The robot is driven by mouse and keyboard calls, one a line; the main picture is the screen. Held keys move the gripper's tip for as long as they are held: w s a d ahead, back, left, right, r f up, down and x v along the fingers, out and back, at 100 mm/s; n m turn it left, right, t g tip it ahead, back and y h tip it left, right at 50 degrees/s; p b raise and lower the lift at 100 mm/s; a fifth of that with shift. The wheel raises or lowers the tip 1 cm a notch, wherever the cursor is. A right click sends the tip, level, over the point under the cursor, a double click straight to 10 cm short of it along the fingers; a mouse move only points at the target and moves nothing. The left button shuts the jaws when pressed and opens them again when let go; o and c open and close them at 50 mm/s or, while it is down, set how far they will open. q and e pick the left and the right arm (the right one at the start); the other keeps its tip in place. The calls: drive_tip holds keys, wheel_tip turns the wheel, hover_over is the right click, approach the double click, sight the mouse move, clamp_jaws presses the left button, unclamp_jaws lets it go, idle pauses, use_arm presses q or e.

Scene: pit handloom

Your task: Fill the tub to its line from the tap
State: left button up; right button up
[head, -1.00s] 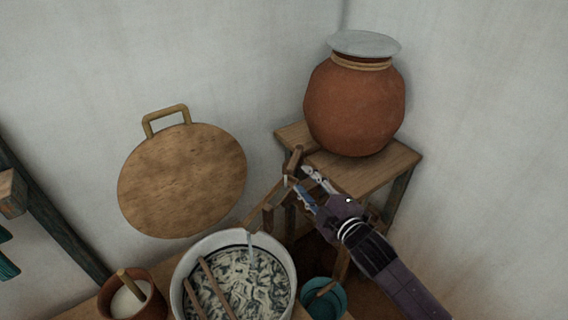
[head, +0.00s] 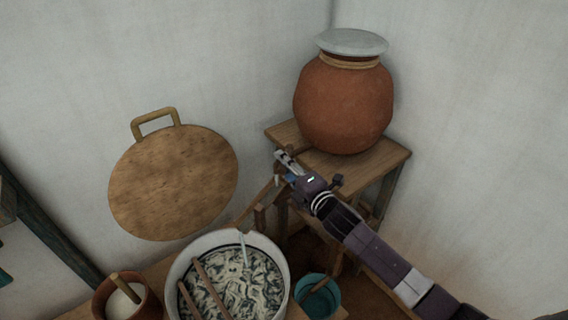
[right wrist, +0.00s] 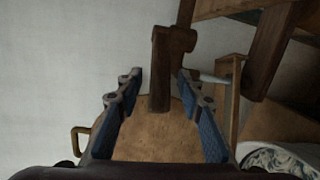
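The white tub (head: 176,268) stands at the bottom of the head view with swirled pale and dark liquid inside. A dark line runs round its inner wall, above the liquid. A thin stream falls into it from a wooden chute (head: 254,209). The wooden tap is mostly behind my right gripper (head: 283,167) in the head view. In the right wrist view the tap's wooden handle (right wrist: 160,68) stands between the open fingers, with gaps on both sides. A pale stream (right wrist: 208,78) runs from the tap to the chute. My left gripper is out of view.
A clay pot (head: 343,105) with a grey lid stands on a wooden stand (head: 390,160). A round wooden lid (head: 172,182) leans at the wall. A brown pot (head: 146,303) and a teal bucket (head: 330,292) flank the tub. Two sticks (head: 210,287) lie across the tub.

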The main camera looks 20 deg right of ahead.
drive_tip(key=shift+w, duration=0.1)
drive_tip(key=shift+c, duration=0.7)
clamp_jaws()
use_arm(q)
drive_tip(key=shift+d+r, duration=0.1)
